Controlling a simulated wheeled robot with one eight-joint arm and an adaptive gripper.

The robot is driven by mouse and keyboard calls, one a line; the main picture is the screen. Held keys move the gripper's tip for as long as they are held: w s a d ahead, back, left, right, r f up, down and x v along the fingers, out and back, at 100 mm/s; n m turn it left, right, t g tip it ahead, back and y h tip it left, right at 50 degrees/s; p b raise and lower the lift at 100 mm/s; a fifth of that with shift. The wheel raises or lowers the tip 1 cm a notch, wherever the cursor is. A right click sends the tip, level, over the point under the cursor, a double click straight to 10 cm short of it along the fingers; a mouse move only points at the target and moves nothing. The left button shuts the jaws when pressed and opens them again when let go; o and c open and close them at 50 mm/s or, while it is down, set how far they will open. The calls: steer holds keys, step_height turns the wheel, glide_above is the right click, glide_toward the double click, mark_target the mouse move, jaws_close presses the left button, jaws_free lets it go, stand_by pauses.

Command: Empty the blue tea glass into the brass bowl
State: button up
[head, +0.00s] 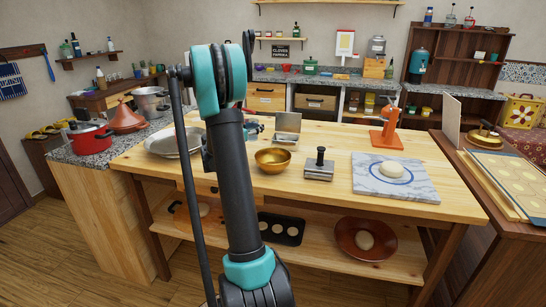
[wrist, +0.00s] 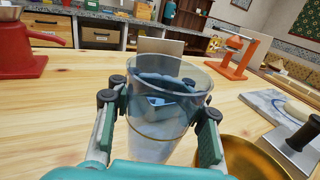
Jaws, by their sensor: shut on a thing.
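The blue tea glass (wrist: 150,128) is a clear, faintly blue tumbler with a gold band. In the wrist view it stands between the two fingers of my gripper (wrist: 160,112), which is shut on it. The glass looks roughly upright. Blue shapes show through its upper part; I cannot tell whether they are inside or behind it. The brass bowl (wrist: 250,160) is close to the right of the glass, cut off by the frame edge. In the head view the brass bowl (head: 272,167) sits on the wooden table, right of my arm, which hides most of the gripper and glass.
A metal press with a black knob (head: 319,172) stands right of the bowl. A marble slab (head: 409,188) with dough lies farther right. A metal stand (head: 287,125) is behind the bowl, an orange press (head: 386,138) at the back right.

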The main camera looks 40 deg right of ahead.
steer(key=shift+r, duration=0.1)
steer(key=w+r, duration=0.3)
steer(key=r, duration=0.3)
steer(key=shift+a, duration=0.15)
steer(key=shift+s, duration=0.1)
stand_by(0.3)
